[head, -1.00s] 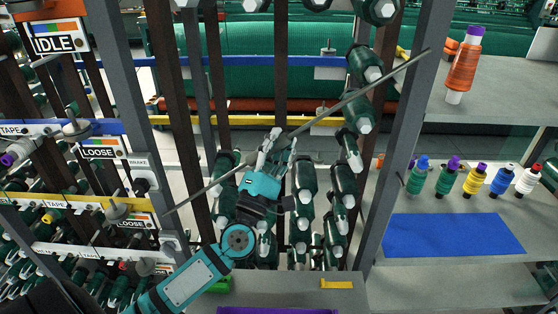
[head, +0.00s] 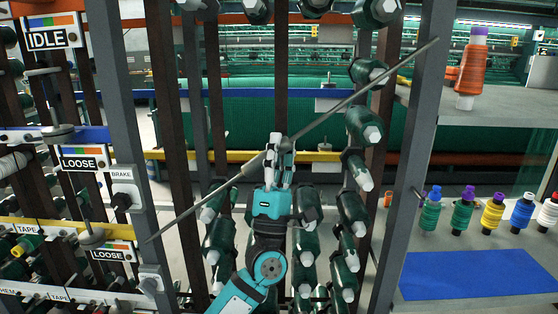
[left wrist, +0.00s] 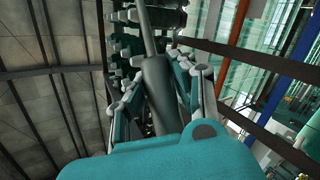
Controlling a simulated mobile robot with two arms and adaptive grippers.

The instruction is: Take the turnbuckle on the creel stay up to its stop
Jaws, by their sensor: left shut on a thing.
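The creel stay (head: 365,92) is a thin grey rod running diagonally from lower left to upper right between two grey uprights. The turnbuckle (left wrist: 157,85) is a thicker grey body on that rod, seen close up in the left wrist view. In the head view it shows beside the fingers (head: 253,164), partly hidden by them. My teal left gripper (head: 281,150) is shut on the turnbuckle, with a finger on either side. The thread and the stop are too small to make out. My right gripper is not in view.
Green yarn packages (head: 352,210) hang close around my left arm. Grey uprights (head: 408,165) flank it. At right, a shelf holds several coloured spools (head: 491,215) and a blue mat (head: 470,275). Signs reading IDLE and LOOSE (head: 85,158) stand at left.

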